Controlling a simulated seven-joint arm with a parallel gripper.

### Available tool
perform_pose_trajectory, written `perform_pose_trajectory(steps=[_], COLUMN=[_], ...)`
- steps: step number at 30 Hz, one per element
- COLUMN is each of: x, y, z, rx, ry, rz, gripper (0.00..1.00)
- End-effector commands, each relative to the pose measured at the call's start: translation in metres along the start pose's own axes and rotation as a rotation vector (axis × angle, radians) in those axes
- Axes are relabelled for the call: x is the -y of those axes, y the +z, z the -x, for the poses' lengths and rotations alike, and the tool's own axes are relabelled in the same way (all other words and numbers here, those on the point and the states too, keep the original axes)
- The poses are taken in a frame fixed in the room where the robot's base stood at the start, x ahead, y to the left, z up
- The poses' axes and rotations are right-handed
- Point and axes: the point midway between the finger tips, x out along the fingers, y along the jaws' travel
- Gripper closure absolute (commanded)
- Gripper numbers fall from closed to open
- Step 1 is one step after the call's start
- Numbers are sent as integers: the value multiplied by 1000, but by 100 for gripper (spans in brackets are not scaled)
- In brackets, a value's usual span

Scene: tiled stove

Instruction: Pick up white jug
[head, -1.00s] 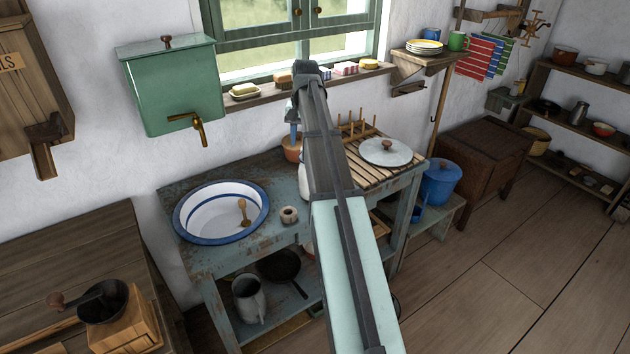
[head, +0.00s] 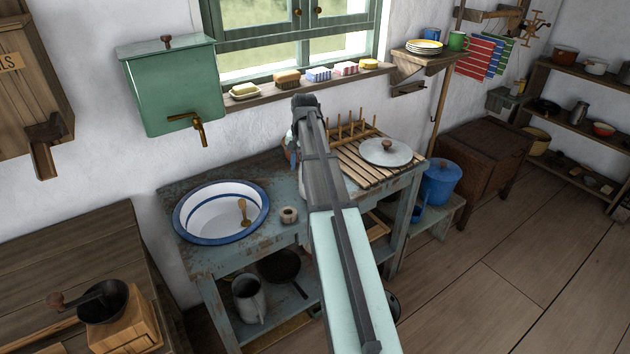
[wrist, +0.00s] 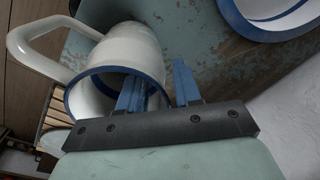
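The white jug (wrist: 132,45) has a blue rim and a big white handle. It fills the upper left of the wrist view, its mouth facing the camera. My gripper (wrist: 160,75) has blue fingers spread apart at the jug's rim. One finger reaches into the mouth and the other is outside the wall on the right. The rim lies between them, and a gap shows beside the outer finger. I cannot tell whether either finger touches the wall. In the head view my arm hides the jug and fingers almost wholly.
Upright pegs stand behind the rack. A windowsill with small items runs behind; a green water tank (head: 172,85) hangs left.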

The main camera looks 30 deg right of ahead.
Motion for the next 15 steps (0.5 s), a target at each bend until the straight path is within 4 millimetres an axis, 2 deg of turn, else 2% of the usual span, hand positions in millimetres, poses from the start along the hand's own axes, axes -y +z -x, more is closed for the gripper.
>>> perform_pose_trajectory(steps=[8,15], x=[0,0], y=[0,0], z=[-3,-3], rx=[0,0], ry=[0,0], rz=[0,0], gripper=[68,91])
